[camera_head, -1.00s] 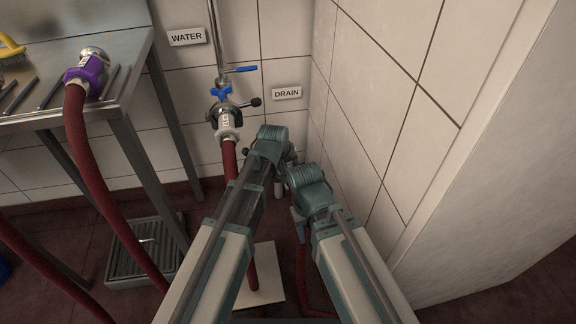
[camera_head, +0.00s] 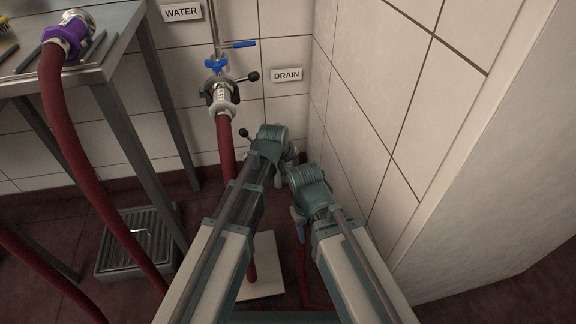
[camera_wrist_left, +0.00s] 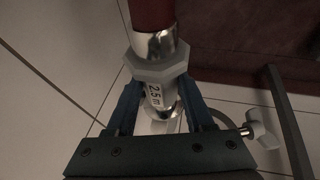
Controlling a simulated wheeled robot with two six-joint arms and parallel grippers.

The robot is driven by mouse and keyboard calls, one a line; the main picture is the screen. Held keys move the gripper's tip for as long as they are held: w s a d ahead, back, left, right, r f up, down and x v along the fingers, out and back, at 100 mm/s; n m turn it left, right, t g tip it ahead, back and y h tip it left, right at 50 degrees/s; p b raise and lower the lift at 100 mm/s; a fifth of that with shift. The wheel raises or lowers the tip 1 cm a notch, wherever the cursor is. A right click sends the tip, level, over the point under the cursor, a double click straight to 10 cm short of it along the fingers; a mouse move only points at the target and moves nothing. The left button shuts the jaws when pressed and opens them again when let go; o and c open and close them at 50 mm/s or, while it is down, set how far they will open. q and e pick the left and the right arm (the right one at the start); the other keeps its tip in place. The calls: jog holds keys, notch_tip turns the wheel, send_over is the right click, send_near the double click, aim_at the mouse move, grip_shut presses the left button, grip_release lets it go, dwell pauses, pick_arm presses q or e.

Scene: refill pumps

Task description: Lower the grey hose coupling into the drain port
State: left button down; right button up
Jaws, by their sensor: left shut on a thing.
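The grey coupling (camera_wrist_left: 157,68) shows in the left wrist view with a metal ferrule and red hose above it. My left gripper (camera_wrist_left: 163,108) is shut on it, one blue finger on each side. In the head view my left gripper (camera_head: 283,172) is below the DRAIN sign, mostly hidden by its own wrist. The drain port is hidden behind that wrist there; I cannot tell whether the coupling touches it. My right gripper (camera_head: 299,218) is lower and to the right, beside a red hose (camera_head: 301,262); its jaws are not clear.
A water valve (camera_head: 218,92) with a red hose attached is just left of my left arm. A metal table (camera_head: 85,75) with a purple coupling (camera_head: 68,38) stands at the left. A floor grate (camera_head: 135,243) lies below. The tiled side wall (camera_head: 375,120) is close on the right.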

pick_arm(q)
jog(key=shift+f+b, duration=0.35)
jog(key=shift+f, duration=0.2)
dwell(0.4)
jog(key=shift+c, duration=1)
grip_release()
jog(key=shift+r, duration=0.15)
jog(key=p+v, duration=1.2)
jog(key=v, duration=0.1)
jog(key=shift+s+a+r, duration=0.15)
jog(key=shift+s+r, duration=0.05)
